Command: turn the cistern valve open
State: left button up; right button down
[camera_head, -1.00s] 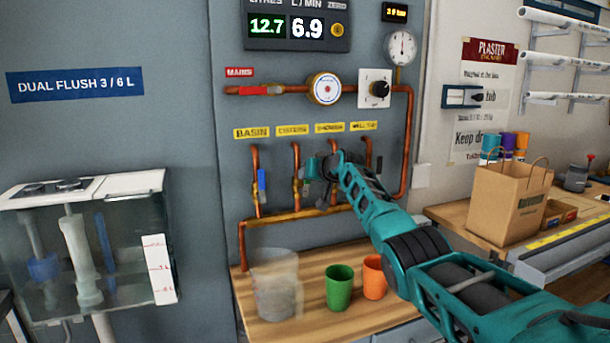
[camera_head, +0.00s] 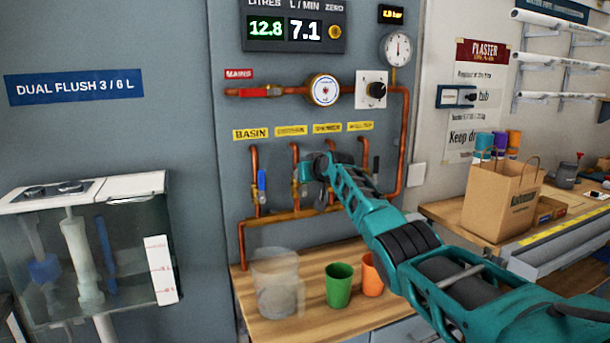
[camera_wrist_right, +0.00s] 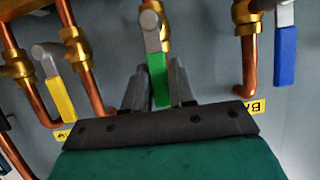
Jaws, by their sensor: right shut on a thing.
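The cistern valve has a green lever (camera_wrist_right: 157,80) on a brass body, shown in the right wrist view. The lever lies roughly along its pipe in that view. My right gripper (camera_wrist_right: 158,92) is shut on the green lever, with one finger on each side. In the head view my right gripper (camera_head: 306,172) is at the second pipe from the left, under the cistern label (camera_head: 291,131). It hides most of the valve there. My left gripper is out of view.
A blue lever (camera_wrist_right: 286,55) and a yellow lever (camera_wrist_right: 59,99) flank the green one. The display (camera_head: 292,28) reads 12.8 and 7.1. Below, a clear jug (camera_head: 275,285), green cup (camera_head: 340,286) and orange cup (camera_head: 372,275) stand on the bench.

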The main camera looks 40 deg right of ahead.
jog(key=c, duration=1)
grip_release()
jog(key=shift+v, duration=6.45)
